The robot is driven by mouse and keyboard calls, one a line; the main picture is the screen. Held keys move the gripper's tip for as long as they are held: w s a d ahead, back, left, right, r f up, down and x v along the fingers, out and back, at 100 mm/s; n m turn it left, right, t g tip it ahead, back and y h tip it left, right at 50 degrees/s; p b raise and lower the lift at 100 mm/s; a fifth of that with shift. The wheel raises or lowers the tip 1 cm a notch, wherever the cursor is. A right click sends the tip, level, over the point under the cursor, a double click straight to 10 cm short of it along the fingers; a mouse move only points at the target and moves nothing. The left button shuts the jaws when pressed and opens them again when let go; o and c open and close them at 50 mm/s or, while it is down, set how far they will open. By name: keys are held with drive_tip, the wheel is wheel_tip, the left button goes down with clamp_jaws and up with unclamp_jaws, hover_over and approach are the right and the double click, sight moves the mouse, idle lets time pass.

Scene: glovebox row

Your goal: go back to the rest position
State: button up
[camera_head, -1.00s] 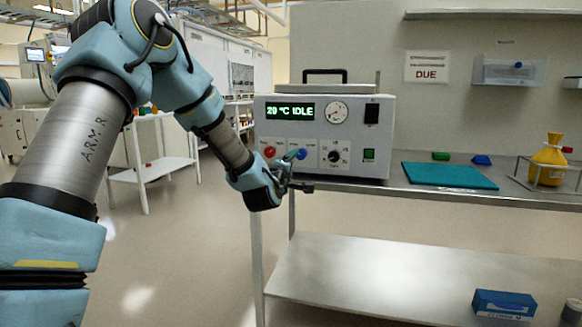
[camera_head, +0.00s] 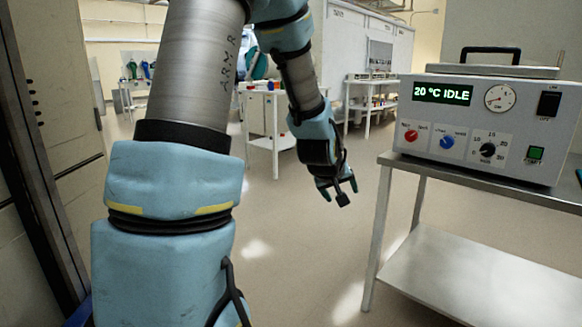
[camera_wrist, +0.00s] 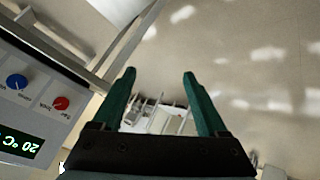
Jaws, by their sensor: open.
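My gripper (camera_head: 338,192) hangs at the end of my bent arm, left of the bench, over open floor in the head view. In the wrist view my gripper (camera_wrist: 158,85) shows two dark green fingers spread apart, with nothing between them but floor and a distant white stand. The grey instrument (camera_head: 487,122) stands on the bench to the right, apart from my gripper. Its display reads "20 °C IDLE". Its red and blue knobs also show at the left of the wrist view, where the instrument (camera_wrist: 40,95) appears upside down.
The metal bench (camera_head: 480,183) with its lower shelf (camera_head: 470,275) stands at the right. White side tables (camera_head: 268,118) stand farther back. A dark-edged frame (camera_head: 40,170) is close on the left. The floor (camera_head: 290,245) between is clear.

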drive_tip(key=s+a+f+m+g+y, duration=0.2)
drive_tip(key=s+a+g+y, duration=0.3)
drive_tip(key=s+a, duration=1.4)
wheel_tip(320, 180, up, 20)
drive_tip(key=w+a+g+h+p, duration=0.1)
drive_tip(key=p, duration=2)
drive_tip(key=shift+w+r, duration=0.25)
drive_tip(key=shift+w, duration=0.15)
